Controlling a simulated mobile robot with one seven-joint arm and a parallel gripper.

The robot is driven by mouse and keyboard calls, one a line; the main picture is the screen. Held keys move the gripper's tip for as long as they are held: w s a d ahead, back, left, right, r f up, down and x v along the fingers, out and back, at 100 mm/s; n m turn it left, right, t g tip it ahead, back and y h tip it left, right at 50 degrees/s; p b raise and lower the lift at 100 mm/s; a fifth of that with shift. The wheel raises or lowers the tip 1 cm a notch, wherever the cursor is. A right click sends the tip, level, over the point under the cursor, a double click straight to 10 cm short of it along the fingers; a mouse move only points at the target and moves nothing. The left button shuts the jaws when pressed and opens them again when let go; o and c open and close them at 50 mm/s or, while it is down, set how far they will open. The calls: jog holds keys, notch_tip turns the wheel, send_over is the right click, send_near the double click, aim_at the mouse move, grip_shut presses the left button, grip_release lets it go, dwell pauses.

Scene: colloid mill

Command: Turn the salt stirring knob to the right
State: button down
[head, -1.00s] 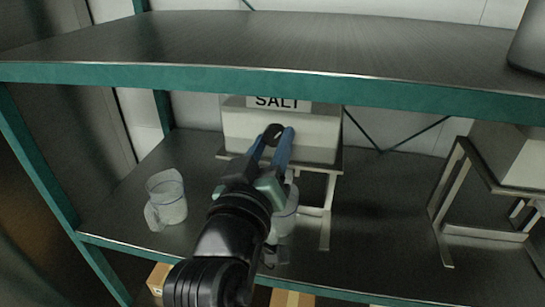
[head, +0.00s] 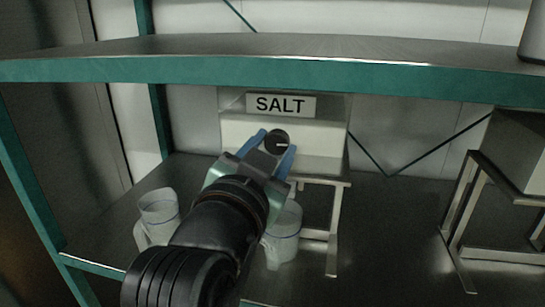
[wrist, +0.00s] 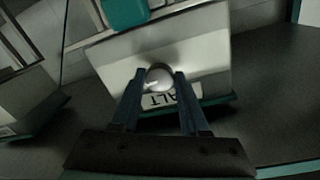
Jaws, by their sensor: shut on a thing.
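The salt stirring knob (head: 277,142) is a small round dark knob on the front of the white salt box (head: 318,138), below the SALT label (head: 281,105). Its white mark points to the right in the head view. The knob (wrist: 159,77) looks pale in the wrist view, with the label upside down below it. My gripper (head: 276,144) has its blue fingers on both sides of the knob and is shut on it. The fingers (wrist: 157,74) flank it in the wrist view too. The gripper hides part of the box's lower front.
The box stands on a metal stand (head: 335,225) on a dark shelf. A clear jug (head: 158,215) stands at the left and another container (head: 286,235) under the box. A green-edged shelf (head: 400,86) runs above. A second stand (head: 462,215) is at the right.

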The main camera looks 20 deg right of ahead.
jog(key=shift+m, duration=0.5)
jog(key=shift+c, duration=2.1)
grip_release()
jog(key=b+v, duration=0.2)
jog(key=v, duration=1.1)
jog(key=shift+b, duration=0.3)
jog(key=shift+r, duration=0.1)
